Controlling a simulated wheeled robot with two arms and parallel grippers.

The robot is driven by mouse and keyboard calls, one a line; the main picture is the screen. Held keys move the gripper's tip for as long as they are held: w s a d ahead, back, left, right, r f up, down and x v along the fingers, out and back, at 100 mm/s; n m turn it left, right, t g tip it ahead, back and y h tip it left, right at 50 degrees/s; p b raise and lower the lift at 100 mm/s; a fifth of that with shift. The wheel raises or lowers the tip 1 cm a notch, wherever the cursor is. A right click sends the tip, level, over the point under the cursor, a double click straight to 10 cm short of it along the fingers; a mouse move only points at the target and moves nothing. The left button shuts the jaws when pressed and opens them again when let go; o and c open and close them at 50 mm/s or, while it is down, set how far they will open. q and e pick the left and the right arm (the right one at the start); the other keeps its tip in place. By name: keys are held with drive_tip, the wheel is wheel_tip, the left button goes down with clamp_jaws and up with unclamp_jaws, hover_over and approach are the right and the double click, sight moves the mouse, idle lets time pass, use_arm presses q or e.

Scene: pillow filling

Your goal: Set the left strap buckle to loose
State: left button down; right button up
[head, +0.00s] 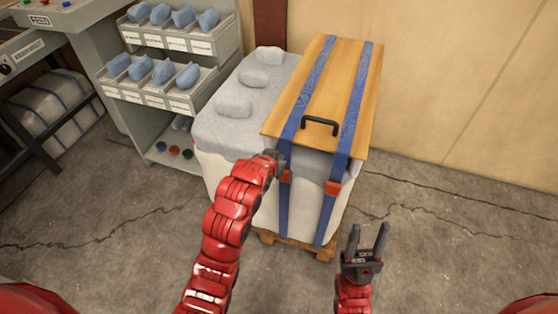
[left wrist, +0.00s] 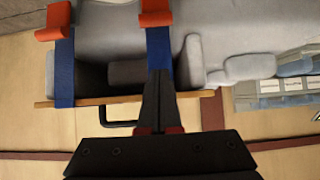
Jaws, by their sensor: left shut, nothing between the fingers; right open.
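A wooden board (head: 330,75) lies on a grey padded block, held by two blue straps. The left strap (head: 285,208) runs down the front, with its red buckle (head: 286,177) just below my left gripper. My left gripper (head: 281,158) is shut and empty, right by the left strap. In the left wrist view, its closed fingers (left wrist: 159,75) overlap the left strap (left wrist: 158,45), and the left buckle (left wrist: 155,14) lies beyond the tips. I cannot tell whether the fingers touch. The right strap's buckle (head: 333,188) is also red. My right gripper (head: 366,240) is open and empty, low on the right.
A black handle (head: 319,126) sticks out from the board near the left gripper. Grey pillow-like lumps (head: 234,106) lie on the block's left part. A shelf with blue pieces (head: 165,72) stands at left. The floor at right is clear.

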use_arm(q)
drive_tip(key=p+x, duration=0.1)
drive_tip(key=x, duration=0.7)
drive_tip(key=shift+w+d+f, duration=0.1)
drive_tip(key=shift+w+d, duration=0.05)
drive_tip(key=shift+w, duration=0.15)
drive_tip(key=shift+s+a+f+p, duration=0.3)
drive_tip(key=shift+s+f, duration=0.25)
drive_tip(key=shift+s, duration=0.3)
drive_tip(key=shift+s+a+f+p, duration=0.15)
drive_tip(key=shift+s+a+f, duration=0.1)
drive_tip(key=shift+s+f, duration=0.45)
drive_tip(key=shift+s+r, duration=0.1)
drive_tip(key=shift+r, duration=0.05)
drive_tip(key=shift+s+a+t+b, duration=0.15)
drive_tip(key=shift+s+t+b, duration=0.15)
drive_tip(key=shift+t+b, duration=0.15)
